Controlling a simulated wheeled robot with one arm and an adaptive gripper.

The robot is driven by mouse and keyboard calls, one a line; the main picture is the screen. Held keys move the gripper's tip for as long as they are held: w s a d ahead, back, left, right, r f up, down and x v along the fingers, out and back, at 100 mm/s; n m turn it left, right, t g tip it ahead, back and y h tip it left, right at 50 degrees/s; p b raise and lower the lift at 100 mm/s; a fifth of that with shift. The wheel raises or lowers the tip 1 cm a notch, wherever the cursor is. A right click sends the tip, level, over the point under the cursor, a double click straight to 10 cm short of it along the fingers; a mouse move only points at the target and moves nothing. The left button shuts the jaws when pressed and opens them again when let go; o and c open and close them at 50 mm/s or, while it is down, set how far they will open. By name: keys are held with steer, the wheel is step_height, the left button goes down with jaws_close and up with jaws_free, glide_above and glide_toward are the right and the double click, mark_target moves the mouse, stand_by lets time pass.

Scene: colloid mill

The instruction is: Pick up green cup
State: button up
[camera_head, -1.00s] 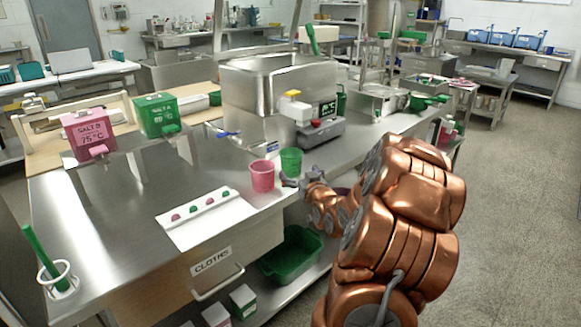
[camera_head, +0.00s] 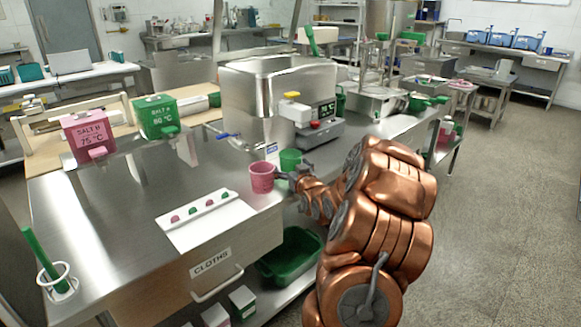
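The green cup (camera_head: 291,158) stands on the steel worktop, just behind and right of the pink cup (camera_head: 262,179). Its lower part is hidden behind my gripper (camera_head: 284,176). My gripper is low at the worktop, in front of the green cup and close to the right side of the pink cup. The fingers are small here, and I cannot tell whether they are open or touch either cup.
The steel machine (camera_head: 275,95) with its control box (camera_head: 318,118) stands behind the cups. A white panel with coloured knobs (camera_head: 205,218) lies front left. The pink salt box (camera_head: 88,135) and green salt box (camera_head: 157,116) stand at the left. Bare worktop (camera_head: 120,205) lies left.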

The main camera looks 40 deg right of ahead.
steer(key=c, duration=1.1)
steer(key=shift+r, duration=0.15)
steer(key=shift+r, duration=0.15)
steer(key=v, duration=0.9)
steer(key=shift+f, duration=0.3)
steer(key=b+v, duration=0.9)
steer(key=b, duration=0.5)
steer(key=shift+f+b, duration=0.25)
steer(key=shift+b, duration=0.15)
